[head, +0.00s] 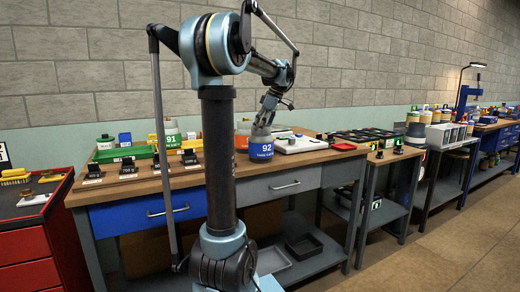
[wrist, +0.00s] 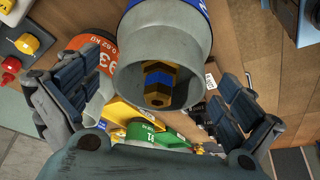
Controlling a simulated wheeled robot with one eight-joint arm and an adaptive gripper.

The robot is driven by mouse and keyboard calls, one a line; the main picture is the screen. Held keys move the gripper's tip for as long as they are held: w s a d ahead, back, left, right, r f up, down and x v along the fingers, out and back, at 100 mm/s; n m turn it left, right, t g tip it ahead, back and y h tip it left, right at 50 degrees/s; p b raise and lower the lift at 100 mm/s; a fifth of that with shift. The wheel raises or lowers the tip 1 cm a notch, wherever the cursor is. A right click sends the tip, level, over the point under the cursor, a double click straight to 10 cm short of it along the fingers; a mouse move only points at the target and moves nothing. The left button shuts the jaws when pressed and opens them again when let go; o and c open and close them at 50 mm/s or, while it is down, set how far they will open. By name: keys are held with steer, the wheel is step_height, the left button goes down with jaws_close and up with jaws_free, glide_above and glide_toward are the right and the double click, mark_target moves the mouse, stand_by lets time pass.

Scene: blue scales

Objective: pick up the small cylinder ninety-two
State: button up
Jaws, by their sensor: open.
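The cylinder ninety-two (head: 261,152) stands upright on the wooden workbench, with a blue band marked 92 and a pale grey top. In the wrist view a pale grey cylinder (wrist: 135,42) with a blue band at the frame's upper edge fills the upper middle. Its number is not readable there. Its open end shows a blue and yellow hexagonal piece (wrist: 158,84) inside. My gripper (head: 265,118) is open, just above ninety-two in the head view. In the wrist view its dark fingers (wrist: 160,108) lie apart, left and right of the grey cylinder. I cannot tell whether they touch it.
An orange-banded cylinder 93 (wrist: 95,52) is close beside the left finger. The green-banded cylinder 91 (head: 172,140) stands to the left on the bench (head: 190,180). A white device (head: 300,144) lies right of ninety-two.

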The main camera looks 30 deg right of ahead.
mark_target(257, 135)
steer(key=shift+x, duration=2.2)
steer(key=shift+w, duration=0.1)
steer(key=c, duration=1.6)
steer(key=shift+r, duration=0.1)
steer(key=shift+c, duration=1.1)
steer(key=shift+r, duration=0.1)
